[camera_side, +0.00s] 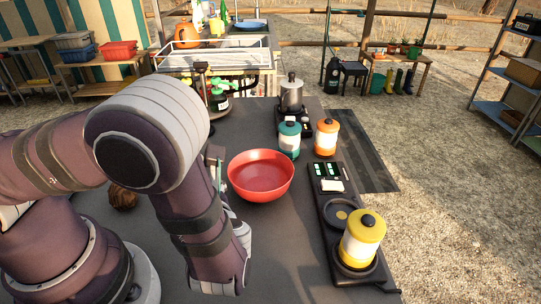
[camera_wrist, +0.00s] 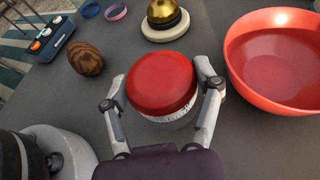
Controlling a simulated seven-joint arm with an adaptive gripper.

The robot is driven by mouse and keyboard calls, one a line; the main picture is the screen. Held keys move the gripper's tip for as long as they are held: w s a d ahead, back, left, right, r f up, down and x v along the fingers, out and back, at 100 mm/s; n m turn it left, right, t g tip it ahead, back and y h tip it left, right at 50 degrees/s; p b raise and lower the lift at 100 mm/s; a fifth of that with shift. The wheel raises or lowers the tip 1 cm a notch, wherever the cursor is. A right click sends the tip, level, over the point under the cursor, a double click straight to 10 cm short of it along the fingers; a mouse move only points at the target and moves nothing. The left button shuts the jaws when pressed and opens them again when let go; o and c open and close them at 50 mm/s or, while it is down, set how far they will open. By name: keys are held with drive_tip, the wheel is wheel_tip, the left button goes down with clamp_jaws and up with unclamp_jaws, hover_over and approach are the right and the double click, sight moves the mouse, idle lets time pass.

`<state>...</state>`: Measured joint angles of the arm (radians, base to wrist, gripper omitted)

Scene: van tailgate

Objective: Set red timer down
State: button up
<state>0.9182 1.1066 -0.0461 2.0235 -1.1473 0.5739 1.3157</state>
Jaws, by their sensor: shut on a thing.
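In the wrist view the red timer (camera_wrist: 161,80) is a round, red-topped disc with a white marked band at its lower edge. My gripper (camera_wrist: 163,85) is shut on it, one finger on each side. The gap between the timer and the dark table top (camera_wrist: 228,135) is hard to judge. In the side view my arm hides the timer and the fingers.
A red bowl (camera_side: 260,174) is close to the right of the timer; it also shows in the wrist view (camera_wrist: 280,60). A brass dome on a cream base (camera_wrist: 166,22) stands just beyond the timer. A brown wooden egg-like object (camera_wrist: 86,58) lies to the left.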

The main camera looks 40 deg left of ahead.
drive_tip(key=r, duration=0.6)
drive_tip(key=shift+w+r, duration=0.2)
drive_tip(key=w+d+r+m+t+h, duration=0.3)
drive_tip(key=w+r+m+t+h, duration=0.45)
drive_tip(key=w+m, duration=0.2)
drive_tip(key=w+d+f+m+t+h, duration=0.25)
drive_tip(key=d+m+h, duration=0.3)
drive_tip(key=d, duration=0.75)
drive_tip(key=s+d+f+m+g+h, duration=0.1)
drive_tip(key=s+d+m+h, duration=0.2)
drive_tip(key=d, duration=0.4)
drive_tip(key=s+d+f+m+g+h, duration=0.1)
drive_tip(key=s+d+m+g+h, duration=0.1)
drive_tip(key=d+m+h, duration=0.3)
drive_tip(key=shift+g+h, duration=0.4)
drive_tip(key=shift+g, duration=0.1)
drive_tip(key=d+f, duration=0.1)
drive_tip(key=f, duration=0.3)
drive_tip(key=s+d+f, duration=0.1)
drive_tip(key=d+f, duration=0.1)
drive_tip(key=f, duration=0.2)
drive_tip(key=s+d+f, duration=0.1)
drive_tip(key=f, duration=0.3)
drive_tip(key=shift+d+f, duration=0.1)
drive_tip(key=shift+d, duration=0.05)
drive_tip(key=shift+f, duration=0.1)
drive_tip(key=shift+f, duration=0.1)
